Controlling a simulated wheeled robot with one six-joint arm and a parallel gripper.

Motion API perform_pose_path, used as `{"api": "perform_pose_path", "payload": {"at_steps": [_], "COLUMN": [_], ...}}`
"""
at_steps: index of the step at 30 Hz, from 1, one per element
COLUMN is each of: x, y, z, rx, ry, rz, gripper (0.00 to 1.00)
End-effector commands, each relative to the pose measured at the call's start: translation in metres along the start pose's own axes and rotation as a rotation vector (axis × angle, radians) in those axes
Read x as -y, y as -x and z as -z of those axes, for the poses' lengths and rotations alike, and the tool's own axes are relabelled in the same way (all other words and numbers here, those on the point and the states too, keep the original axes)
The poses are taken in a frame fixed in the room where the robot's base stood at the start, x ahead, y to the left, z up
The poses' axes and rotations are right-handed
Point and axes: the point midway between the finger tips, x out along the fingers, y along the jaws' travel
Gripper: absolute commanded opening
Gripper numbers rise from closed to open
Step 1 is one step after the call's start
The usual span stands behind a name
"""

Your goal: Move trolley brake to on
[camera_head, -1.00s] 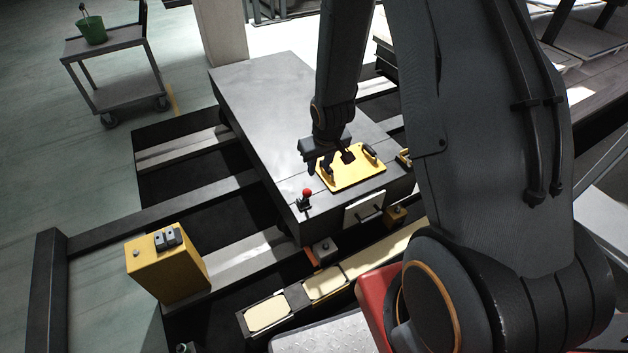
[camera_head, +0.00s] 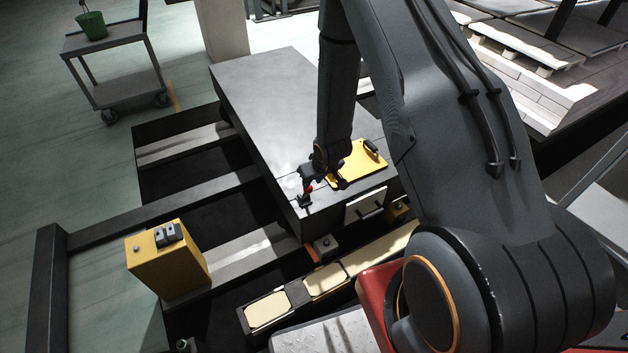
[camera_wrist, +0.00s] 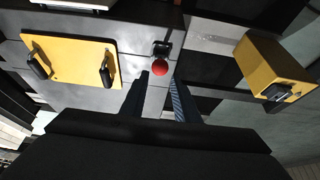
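A small lever with a red ball knob (camera_head: 308,189), which looks like the trolley brake, stands on a dark base at the near corner of the grey trolley top (camera_head: 270,95). In the wrist view the red knob (camera_wrist: 159,68) shows just beyond the gap between my fingertips. My gripper (camera_wrist: 160,82) is open and empty, its two fingers apart on either side of the line to the knob. In the head view my gripper (camera_head: 321,180) hangs close above the lever and partly covers it. I cannot tell whether a finger touches the knob.
A yellow plate (camera_head: 352,168) with black handles lies on the trolley top beside my gripper; it shows whole in the wrist view (camera_wrist: 70,58). A yellow box with dark switches (camera_head: 165,265) stands at left. A cart with a green bucket (camera_head: 92,25) is far left.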

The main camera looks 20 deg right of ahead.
Motion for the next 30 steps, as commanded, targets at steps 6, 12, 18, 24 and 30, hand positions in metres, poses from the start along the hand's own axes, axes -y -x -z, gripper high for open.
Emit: {"api": "perform_pose_path", "payload": {"at_steps": [6, 12, 18, 24, 30], "x": [0.000, 0.000, 0.000, 0.000, 0.000], "y": [-0.018, -0.033, -0.047, -0.061, -0.061], "z": [0.000, 0.000, 0.000, 0.000, 0.000], "rx": [0.000, 0.000, 0.000, -0.001, 0.000], "ry": [0.000, 0.001, 0.001, 0.001, 0.000], "rz": [0.000, 0.000, 0.000, 0.000, 0.000], "gripper": [0.28, 0.28, 0.28, 0.28, 0.28]}}
